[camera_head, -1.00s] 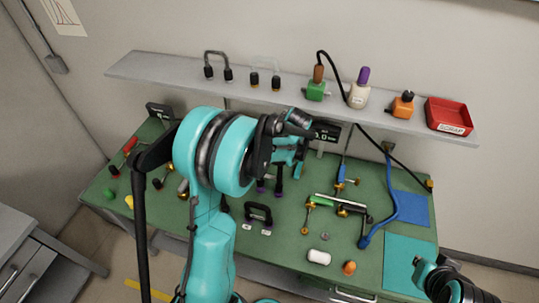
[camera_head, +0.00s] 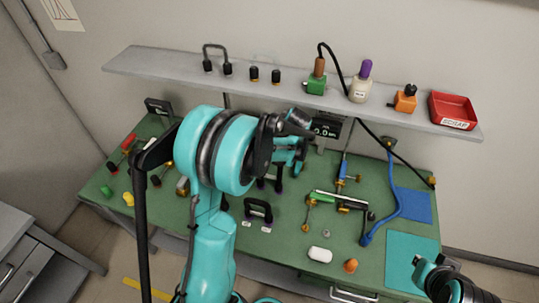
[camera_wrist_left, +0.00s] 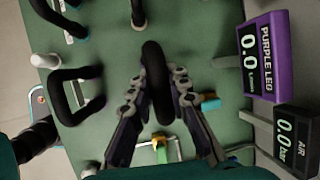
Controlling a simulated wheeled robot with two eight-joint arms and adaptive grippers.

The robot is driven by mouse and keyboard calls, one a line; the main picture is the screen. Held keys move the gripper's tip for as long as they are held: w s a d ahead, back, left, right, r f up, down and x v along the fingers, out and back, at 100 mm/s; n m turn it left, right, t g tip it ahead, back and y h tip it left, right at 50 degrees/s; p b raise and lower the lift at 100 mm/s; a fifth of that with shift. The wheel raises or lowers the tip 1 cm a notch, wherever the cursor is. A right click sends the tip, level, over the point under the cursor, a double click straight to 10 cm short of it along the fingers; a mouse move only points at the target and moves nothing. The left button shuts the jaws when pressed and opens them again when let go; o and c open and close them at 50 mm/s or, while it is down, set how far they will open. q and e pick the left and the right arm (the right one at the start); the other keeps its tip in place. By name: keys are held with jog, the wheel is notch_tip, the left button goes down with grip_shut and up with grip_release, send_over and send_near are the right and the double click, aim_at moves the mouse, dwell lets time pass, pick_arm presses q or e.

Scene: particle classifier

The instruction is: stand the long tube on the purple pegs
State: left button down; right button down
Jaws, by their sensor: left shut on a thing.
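My left gripper (camera_wrist_left: 158,98) is shut on a black tube (camera_wrist_left: 154,70), seen from above as a rounded bar between the fingers. In the head view this tube (camera_head: 279,176) is partly hidden by my left arm; its legs hang down with purple at the lower ends. I cannot tell whether the legs touch any pegs. A shorter black arched tube (camera_head: 258,207) stands in front of it, above two white labels; it also shows at the left of the left wrist view (camera_wrist_left: 68,88).
A purple display (camera_wrist_left: 265,55) reading 0.0 and a black AIR display (camera_wrist_left: 291,130) stand behind the tube. A green-handled valve assembly (camera_head: 325,199) and a blue hose (camera_head: 390,215) lie to the right. The shelf (camera_head: 200,75) above holds bottles and a red scrap tray (camera_head: 453,108).

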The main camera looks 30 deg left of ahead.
pick_arm(q)
jog(key=c, duration=1.4)
grip_release()
jog(key=shift+o, duration=0.2)
jog(key=shift+r, duration=0.1)
jog(key=v, duration=1.2)
jog(key=s+d+f+n+t+h+b, duration=0.2)
jog(key=s+d+f+n+t+b, duration=0.1)
jog(key=s+n, duration=0.4)
jog(key=s+d+f+n+t+h+b, duration=0.2)
jog(key=s+d+f+n+b, duration=0.3)
jog(key=s, duration=0.5)
jog(key=d+n+t+b, duration=0.1)
jog(key=d+n, duration=0.1)
jog(key=shift+s+d+f+n+h, duration=0.3)
jog(key=shift+s+d+n+h, duration=0.05)
jog(key=shift+s+n+h, duration=0.05)
